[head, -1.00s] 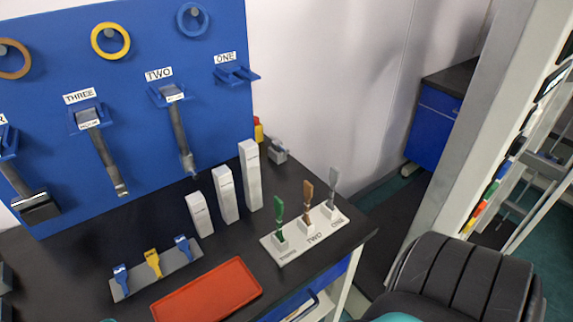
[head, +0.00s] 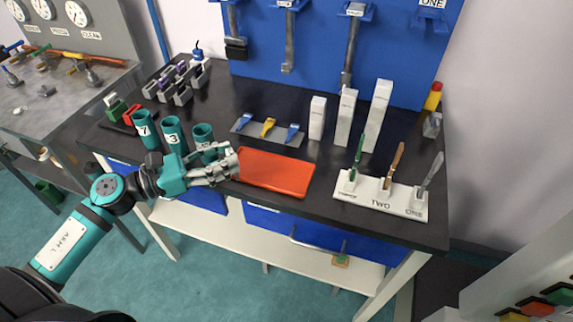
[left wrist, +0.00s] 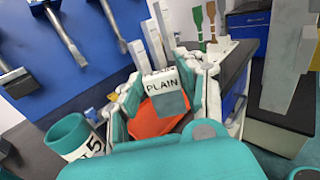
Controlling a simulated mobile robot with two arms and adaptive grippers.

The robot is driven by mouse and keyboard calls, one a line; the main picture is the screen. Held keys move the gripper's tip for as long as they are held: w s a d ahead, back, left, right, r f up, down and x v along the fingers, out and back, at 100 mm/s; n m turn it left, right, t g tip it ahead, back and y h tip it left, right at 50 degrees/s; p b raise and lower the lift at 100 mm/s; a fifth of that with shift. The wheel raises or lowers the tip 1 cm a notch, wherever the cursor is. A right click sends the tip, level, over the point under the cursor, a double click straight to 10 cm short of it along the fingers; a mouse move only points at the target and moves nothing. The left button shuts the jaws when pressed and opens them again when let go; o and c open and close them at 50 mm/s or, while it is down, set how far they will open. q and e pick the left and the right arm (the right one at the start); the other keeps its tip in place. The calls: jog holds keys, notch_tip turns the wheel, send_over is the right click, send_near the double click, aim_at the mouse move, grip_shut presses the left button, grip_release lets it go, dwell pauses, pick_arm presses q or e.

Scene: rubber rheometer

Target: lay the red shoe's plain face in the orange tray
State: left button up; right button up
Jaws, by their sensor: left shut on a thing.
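The orange tray (head: 275,172) lies flat near the front edge of the black bench, and its inside looks empty. My left gripper (head: 228,166) is at the tray's left end, low over its rim. In the left wrist view, the gripper (left wrist: 168,98) is shut on a small block labelled PLAIN (left wrist: 174,104), white-labelled on top and grey-green below. The orange tray (left wrist: 150,124) shows just beyond and below it. In the head view the block is hidden by the fingers. A red shoe-like piece (head: 132,114) stands at the left beside a green one. My right gripper is not in view.
Numbered teal cups (head: 172,136) stand close left of the gripper. A grey rack (head: 268,132) with blue and yellow pieces lies behind the tray. White upright blocks (head: 345,118) and a white stand (head: 380,195) with tools are to the right.

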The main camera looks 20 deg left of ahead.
pick_arm(q)
jog(key=p+x, duration=0.1)
jog(key=x, duration=0.3)
jog(key=p+x, duration=0.1)
jog(key=x, duration=0.3)
jog(key=s+d+f+p+x, duration=0.1)
jog(key=x, duration=0.3)
jog(key=shift+s+p, duration=0.1)
jog(key=shift+p, duration=0.2)
notch_tip(320, 180, down, 4)
jog(key=shift+r, duration=0.2)
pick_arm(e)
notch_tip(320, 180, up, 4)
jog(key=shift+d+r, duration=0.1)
